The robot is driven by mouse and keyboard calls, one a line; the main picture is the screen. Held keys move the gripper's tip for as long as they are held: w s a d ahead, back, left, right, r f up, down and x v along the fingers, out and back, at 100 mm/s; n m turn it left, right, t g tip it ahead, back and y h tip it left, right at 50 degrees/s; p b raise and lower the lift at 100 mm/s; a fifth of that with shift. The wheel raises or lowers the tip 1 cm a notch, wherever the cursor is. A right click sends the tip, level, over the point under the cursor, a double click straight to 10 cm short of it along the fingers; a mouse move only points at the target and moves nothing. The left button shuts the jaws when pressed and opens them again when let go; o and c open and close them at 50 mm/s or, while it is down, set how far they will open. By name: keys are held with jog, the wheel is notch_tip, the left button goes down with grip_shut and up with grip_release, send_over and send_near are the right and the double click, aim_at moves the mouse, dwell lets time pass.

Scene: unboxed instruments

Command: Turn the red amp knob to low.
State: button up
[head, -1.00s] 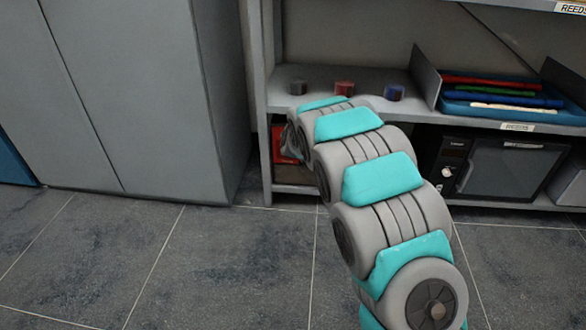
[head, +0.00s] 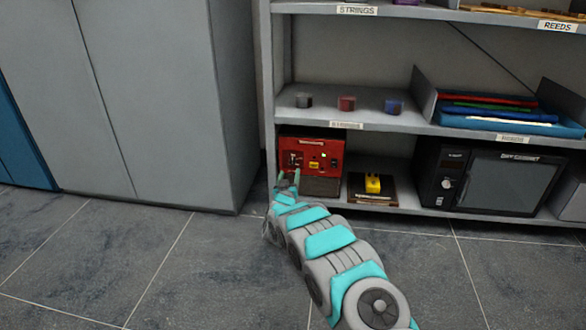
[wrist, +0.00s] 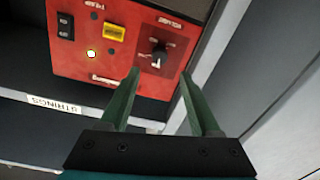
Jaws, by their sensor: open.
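The red amp (head: 325,150) stands at the left end of the lower shelf. In the wrist view its red panel (wrist: 85,65) fills the upper left and looks upside down. The dark amp knob (wrist: 158,55) has a pale pointer mark and sits on the right side of that panel. My gripper (head: 288,174) is low in front of the amp's left part. Its two green fingers (wrist: 158,75) are open and empty. They point at the knob, which shows beyond and between the tips, with no clear contact. The head view shows the knob area too small to read its setting.
The panel also has a lit lamp (wrist: 92,54), a yellow part (wrist: 114,32) and a black rocker switch (wrist: 66,25). The shelf upright is close to the gripper's side. A yellow object (head: 373,183) and a black appliance (head: 510,180) stand right of the amp. The floor in front is clear.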

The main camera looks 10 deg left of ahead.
aim_at(292, 162)
jog(key=w, duration=0.5)
jog(key=shift+b, duration=0.35)
jog(key=shift+w+f, duration=0.15)
jog(key=shift+w, duration=0.85)
grip_shut()
